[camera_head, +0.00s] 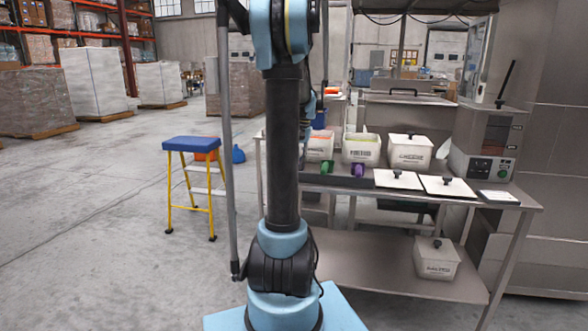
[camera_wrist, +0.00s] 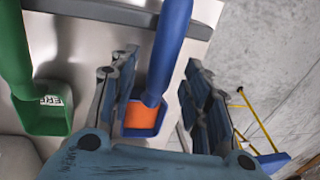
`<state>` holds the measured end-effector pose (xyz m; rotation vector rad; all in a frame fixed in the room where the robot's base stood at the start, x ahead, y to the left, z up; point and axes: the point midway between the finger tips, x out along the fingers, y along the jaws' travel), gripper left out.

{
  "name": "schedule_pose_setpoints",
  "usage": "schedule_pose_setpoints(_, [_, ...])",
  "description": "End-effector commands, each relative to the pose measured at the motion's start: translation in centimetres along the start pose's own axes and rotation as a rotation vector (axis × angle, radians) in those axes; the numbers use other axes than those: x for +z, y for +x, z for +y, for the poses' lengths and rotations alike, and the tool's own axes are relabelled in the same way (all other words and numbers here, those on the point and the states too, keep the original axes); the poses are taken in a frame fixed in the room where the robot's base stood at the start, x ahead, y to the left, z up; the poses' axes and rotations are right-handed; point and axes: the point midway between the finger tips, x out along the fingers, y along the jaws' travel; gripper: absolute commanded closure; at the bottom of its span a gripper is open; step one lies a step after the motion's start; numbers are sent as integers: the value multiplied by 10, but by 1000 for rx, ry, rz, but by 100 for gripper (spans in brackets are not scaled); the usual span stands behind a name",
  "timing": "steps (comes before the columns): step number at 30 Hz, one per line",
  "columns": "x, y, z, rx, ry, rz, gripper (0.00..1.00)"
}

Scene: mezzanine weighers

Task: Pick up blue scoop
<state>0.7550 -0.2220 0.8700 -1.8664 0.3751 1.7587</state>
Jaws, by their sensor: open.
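The blue scoop (camera_wrist: 168,55) is in the middle of the wrist view, its handle running up past the table edge and its bowl low in the view. An orange patch shows inside the bowl's outline. My gripper (camera_wrist: 160,64) is open, with one finger on each side of the blue scoop. I cannot tell whether either finger touches it. In the head view my own arm hides the gripper, and I cannot make out the blue scoop there. A green scoop (camera_wrist: 42,110) lies to the left in the wrist view; it also shows in the head view (camera_head: 327,167).
A purple scoop (camera_head: 357,170) lies beside the green one on the steel table (camera_head: 520,200). White bins (camera_head: 361,149) stand behind them. A blue-topped yellow stool (camera_head: 192,144) stands left on open floor.

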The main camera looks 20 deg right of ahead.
Motion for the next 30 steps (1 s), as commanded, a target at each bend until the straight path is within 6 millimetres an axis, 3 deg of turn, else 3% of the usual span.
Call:
schedule_pose_setpoints(4, [0, 13, 0, 0, 0, 0, 56])
schedule_pose_setpoints(12, [0, 15, 0, 0, 0, 0, 56])
schedule_pose_setpoints(14, [0, 15, 0, 0, 0, 0, 68])
schedule_pose_setpoints(18, [0, 15, 0, 0, 0, 0, 99])
schedule_pose_setpoints(30, [0, 14, 0, 0, 0, 0, 100])
